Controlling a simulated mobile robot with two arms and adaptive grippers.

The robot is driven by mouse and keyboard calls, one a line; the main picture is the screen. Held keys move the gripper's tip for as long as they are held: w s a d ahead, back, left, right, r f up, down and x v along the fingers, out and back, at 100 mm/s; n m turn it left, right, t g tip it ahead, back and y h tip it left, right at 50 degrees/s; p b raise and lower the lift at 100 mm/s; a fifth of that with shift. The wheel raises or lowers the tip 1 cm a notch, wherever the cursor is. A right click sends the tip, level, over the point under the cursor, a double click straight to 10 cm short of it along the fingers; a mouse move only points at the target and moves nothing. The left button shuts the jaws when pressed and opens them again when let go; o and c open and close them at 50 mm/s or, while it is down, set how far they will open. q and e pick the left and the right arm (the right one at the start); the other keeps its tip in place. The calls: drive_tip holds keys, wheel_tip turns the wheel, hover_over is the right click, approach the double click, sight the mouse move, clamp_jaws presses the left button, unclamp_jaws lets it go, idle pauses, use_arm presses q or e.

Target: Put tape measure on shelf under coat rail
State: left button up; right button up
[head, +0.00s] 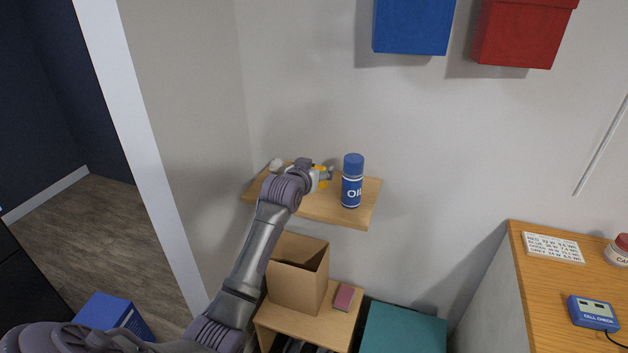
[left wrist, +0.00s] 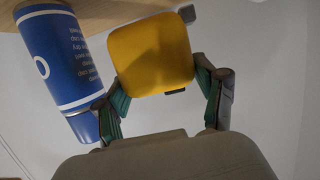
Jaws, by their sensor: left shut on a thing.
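The yellow tape measure (head: 321,184) is at the small wooden wall shelf (head: 326,211), mostly hidden behind my left gripper in the head view. The left wrist view shows the tape measure (left wrist: 150,52) as a rounded yellow block between both fingers. My left gripper (head: 325,173) is shut on it; the fingers also show in the left wrist view (left wrist: 163,95). The shelf (left wrist: 110,10) shows there along the top edge. I cannot tell whether the tape measure touches the board. No coat rail is visible. My right gripper is out of view.
A blue oil can (head: 352,184) stands on the shelf just right of my left gripper. A small whitish thing (head: 275,165) is at its left end. Below are an open cardboard box (head: 297,277) and a pink block (head: 344,297). Blue (head: 412,25) and red (head: 522,32) bins hang above.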

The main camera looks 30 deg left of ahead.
use_arm(q)
drive_tip(key=shift+a+f, duration=0.15)
drive_tip(key=shift+f, duration=2.1)
drive_tip(key=o, duration=1.3)
drive_tip(key=shift+f, duration=0.15)
drive_tip(key=shift+c, duration=0.2)
drive_tip(key=v, duration=1.2)
drive_tip(key=shift+b, duration=0.3)
